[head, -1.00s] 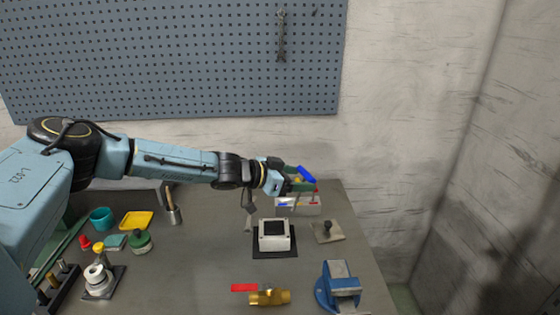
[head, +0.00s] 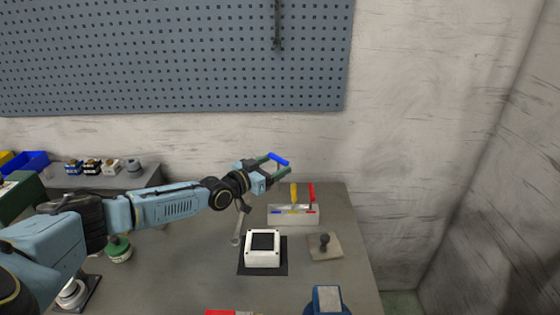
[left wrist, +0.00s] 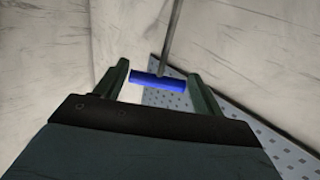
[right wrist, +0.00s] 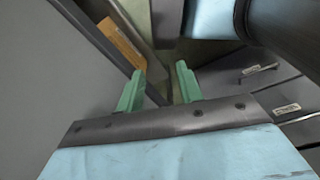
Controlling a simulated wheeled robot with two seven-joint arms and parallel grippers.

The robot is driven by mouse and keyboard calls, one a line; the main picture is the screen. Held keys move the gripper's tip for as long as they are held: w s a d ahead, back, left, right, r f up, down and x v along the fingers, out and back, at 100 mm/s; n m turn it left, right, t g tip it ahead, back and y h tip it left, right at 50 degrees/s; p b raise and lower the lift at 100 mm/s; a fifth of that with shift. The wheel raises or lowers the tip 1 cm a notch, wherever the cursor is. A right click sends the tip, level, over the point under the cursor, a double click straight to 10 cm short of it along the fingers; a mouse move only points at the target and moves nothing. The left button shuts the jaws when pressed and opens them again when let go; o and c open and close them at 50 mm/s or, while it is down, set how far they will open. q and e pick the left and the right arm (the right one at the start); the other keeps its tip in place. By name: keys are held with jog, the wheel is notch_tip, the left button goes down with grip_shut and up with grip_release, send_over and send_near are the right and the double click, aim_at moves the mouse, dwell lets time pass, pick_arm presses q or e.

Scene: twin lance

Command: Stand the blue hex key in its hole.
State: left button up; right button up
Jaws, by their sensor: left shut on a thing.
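The blue hex key's handle (head: 279,158) is at the fingertips of my left gripper (head: 274,170), raised above the rack in the head view. In the left wrist view the blue handle (left wrist: 158,82) lies crosswise between the two fingers, and a thin grey shaft (left wrist: 173,35) runs up from it. The pale rack (head: 293,218) stands on the bench below, with blue, yellow and red marks. A yellow handle (head: 294,190) and a red handle (head: 311,191) stand upright in it. The holes are too small to see. My right gripper (right wrist: 160,88) is open and empty.
A white box (head: 263,256) on a black mat and a plate with a dark knob (head: 324,245) stand in front of the rack. A blue vise (head: 327,300) is at the front edge. The pegboard (head: 170,60) is behind.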

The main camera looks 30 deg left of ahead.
pick_arm(q)
jog(key=shift+v, duration=0.8)
notch_tip(320, 180, down, 6)
jog(key=b, duration=0.5)
jog(key=shift+d+r, duration=0.15)
jog(key=shift+r, duration=0.05)
pick_arm(e)
notch_tip(320, 180, down, 5)
jog(key=s, duration=0.3)
jog(key=shift+f, duration=0.15)
jog(key=shift+s, duration=0.1)
pick_arm(q)
jog(key=shift+f+b, duration=1.15)
pick_arm(e)
jog(key=shift+d+f, duration=0.1)
jog(key=shift+f, duration=0.9)
jog(key=shift+r, duration=0.15)
